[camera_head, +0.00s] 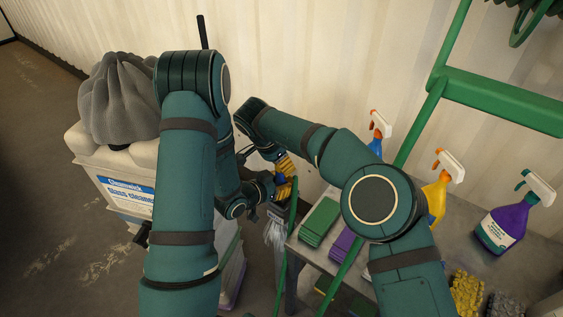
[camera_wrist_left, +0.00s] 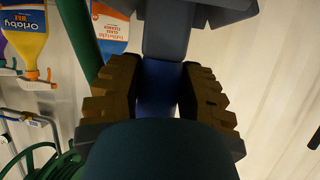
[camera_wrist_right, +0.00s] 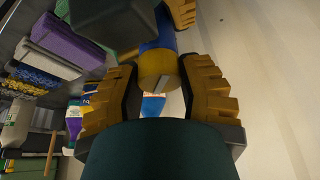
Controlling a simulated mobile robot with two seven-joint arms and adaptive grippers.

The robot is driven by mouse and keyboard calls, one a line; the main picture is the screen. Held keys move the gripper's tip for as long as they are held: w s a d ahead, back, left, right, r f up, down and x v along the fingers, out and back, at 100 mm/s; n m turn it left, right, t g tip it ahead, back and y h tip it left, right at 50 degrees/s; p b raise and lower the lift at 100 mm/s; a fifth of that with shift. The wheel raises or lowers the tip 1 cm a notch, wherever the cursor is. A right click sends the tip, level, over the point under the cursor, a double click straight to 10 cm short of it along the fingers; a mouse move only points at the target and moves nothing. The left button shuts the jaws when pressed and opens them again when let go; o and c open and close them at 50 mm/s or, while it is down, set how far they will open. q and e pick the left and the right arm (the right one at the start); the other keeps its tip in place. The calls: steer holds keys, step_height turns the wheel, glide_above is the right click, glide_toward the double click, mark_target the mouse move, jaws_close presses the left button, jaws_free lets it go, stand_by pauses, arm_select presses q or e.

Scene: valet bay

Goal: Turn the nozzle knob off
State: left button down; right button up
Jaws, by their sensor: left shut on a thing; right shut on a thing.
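My left gripper (camera_head: 284,190) and right gripper (camera_head: 285,164) are close together near the wall, the right one just above the left in the head view. The nozzle between them is mostly hidden there. In the left wrist view, my left gripper (camera_wrist_left: 159,88) has its yellow ridged fingers shut on the nozzle's blue body (camera_wrist_left: 157,82). In the right wrist view, my right gripper (camera_wrist_right: 160,78) is shut on the yellow round knob (camera_wrist_right: 157,68), whose end face carries a pale slot or mark. The blue body (camera_wrist_right: 163,35) runs on behind the knob, toward the left gripper's fingers.
Green frame bars (camera_head: 410,127) cross in front.

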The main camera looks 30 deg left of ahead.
steer(key=m+g+h, duration=0.1)
steer(key=m, duration=0.3)
steer(key=shift+f+m, duration=0.1)
steer(key=shift+m, duration=0.3)
steer(key=shift+d+h, duration=0.1)
steer(key=shift+h, duration=0.2)
steer(key=o, duration=1.2)
